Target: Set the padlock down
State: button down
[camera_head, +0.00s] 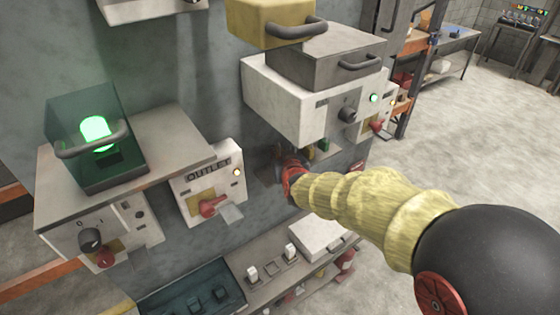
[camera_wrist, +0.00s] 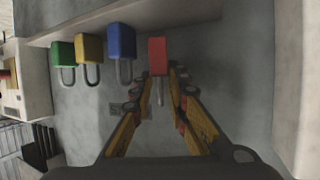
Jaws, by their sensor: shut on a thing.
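The red padlock (camera_wrist: 157,52) shows in the wrist view at the tips of my gripper (camera_wrist: 159,85). Its red body lies just beyond the fingertips and its grey shackle points back between the two yellow fingers, which are shut on it. In the head view my gripper (camera_head: 290,178) is below the right-hand white box, close to the wall, and the padlock in it cannot be made out.
The right-hand white box (camera_head: 295,100) juts from the wall above my gripper. The outlet panel (camera_head: 209,184) is to its left. A lower shelf (camera_head: 262,292) with switches runs beneath. A box with a green lamp (camera_head: 96,134) is at far left.

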jog(key=shift+f, duration=1.2)
jog(key=shift+f, duration=0.2)
jog(key=c, duration=1.7)
grip_release()
jog(key=shift+c, duration=0.2)
